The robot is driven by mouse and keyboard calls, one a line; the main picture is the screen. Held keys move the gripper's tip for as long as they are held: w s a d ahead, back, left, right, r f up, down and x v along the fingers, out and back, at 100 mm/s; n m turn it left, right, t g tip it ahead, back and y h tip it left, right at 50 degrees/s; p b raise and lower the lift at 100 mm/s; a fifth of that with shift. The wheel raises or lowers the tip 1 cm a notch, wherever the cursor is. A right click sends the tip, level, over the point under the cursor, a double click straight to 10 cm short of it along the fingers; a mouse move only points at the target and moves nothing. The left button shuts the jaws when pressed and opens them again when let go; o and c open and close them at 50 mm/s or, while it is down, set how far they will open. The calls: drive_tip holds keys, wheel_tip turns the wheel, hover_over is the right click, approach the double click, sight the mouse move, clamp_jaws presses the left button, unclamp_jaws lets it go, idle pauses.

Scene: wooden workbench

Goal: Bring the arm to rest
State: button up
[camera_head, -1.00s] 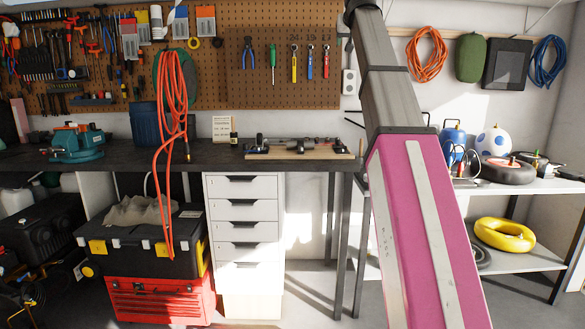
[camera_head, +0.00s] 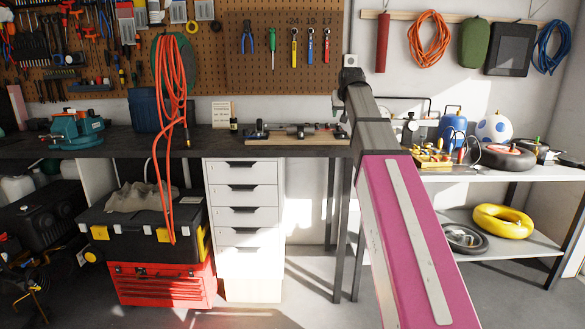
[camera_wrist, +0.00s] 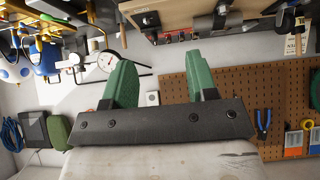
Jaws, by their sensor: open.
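My gripper (camera_wrist: 163,80) shows in the wrist view with its two green fingers apart and nothing between them. The wrist view is upside down, with the bench edge along its top. In the head view, my pink and grey arm rises from the bottom and its top joint ends in front of the wall, right of the pegboard. The gripper cannot be made out clearly there.
The dark workbench (camera_head: 100,162) carries a teal vise (camera_head: 76,130) and a wooden board with a metal device (camera_head: 295,136). A white shelf (camera_head: 480,173) with a blue canister (camera_head: 453,128) stands at right. An orange hose (camera_head: 170,100) hangs at left.

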drive_tip(key=s+f+g, duration=0.1)
drive_tip(key=s+f, duration=0.2)
drive_tip(key=f, duration=0.8)
drive_tip(key=s+f+g, duration=0.2)
drive_tip(key=s+f, duration=0.2)
drive_tip(key=f, duration=0.7)
drive_tip(key=s+f+g, duration=0.1)
drive_tip(key=s+f, duration=0.2)
drive_tip(key=f, duration=0.8)
drive_tip(key=s+f+g, duration=0.4)
drive_tip(key=s+f, duration=1.6)
drive_tip(key=f, duration=0.3)
drive_tip(key=shift+s+f+g, duration=0.15)
drive_tip(key=shift+s+g, duration=0.05)
drive_tip(key=shift+g, duration=0.1)
